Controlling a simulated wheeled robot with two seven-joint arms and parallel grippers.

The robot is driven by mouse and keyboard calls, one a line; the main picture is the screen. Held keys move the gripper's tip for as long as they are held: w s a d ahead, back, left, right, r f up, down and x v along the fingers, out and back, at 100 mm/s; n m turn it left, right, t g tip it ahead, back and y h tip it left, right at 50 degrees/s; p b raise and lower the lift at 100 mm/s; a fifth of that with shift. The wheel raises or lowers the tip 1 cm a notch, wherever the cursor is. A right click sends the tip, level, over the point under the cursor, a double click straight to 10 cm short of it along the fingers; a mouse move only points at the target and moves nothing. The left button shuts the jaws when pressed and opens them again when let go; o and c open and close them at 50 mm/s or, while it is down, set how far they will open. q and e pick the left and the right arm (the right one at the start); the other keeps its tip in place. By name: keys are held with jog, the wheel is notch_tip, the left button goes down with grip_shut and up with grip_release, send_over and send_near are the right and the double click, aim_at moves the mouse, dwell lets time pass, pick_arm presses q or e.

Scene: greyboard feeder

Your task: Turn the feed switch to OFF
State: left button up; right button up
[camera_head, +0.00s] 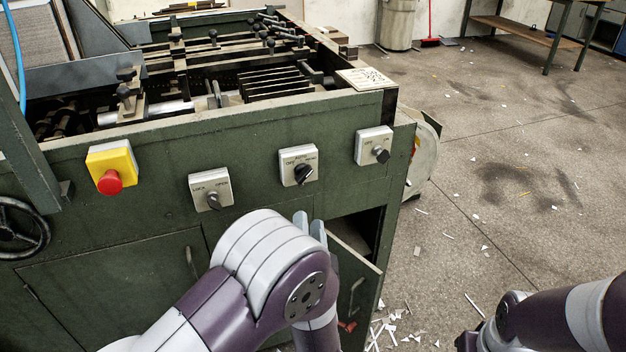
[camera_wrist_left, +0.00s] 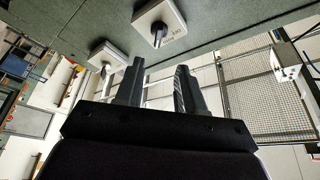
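Three grey switch boxes with black knobs sit on the green machine's front panel: a left one (camera_head: 211,189), a middle one (camera_head: 298,165) and a right one (camera_head: 374,146). Their small labels are hard to read, so I cannot tell which is the feed switch. The middle knob is tilted. My left gripper (camera_head: 310,226) is just below the middle switch, apart from it. In the left wrist view its two fingers (camera_wrist_left: 158,88) are spread with nothing between them. A switch box (camera_wrist_left: 160,24) shows beyond the fingertips there, with another (camera_wrist_left: 107,56) further left.
A yellow box with a red emergency button (camera_head: 110,181) is left of the switches. A handwheel (camera_head: 20,228) is at far left. A cabinet door (camera_head: 352,285) hangs open below the right switch. Open floor with paper scraps (camera_head: 480,215) lies to the right.

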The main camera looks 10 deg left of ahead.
aim_at(306, 177)
pick_arm(q)
jog(key=x, duration=0.5)
jog(key=b+x, duration=0.1)
jog(key=x, duration=0.5)
jog(key=shift+w+f, duration=0.2)
jog(key=shift+s, duration=0.1)
grip_shut()
jog(key=shift+r, duration=0.1)
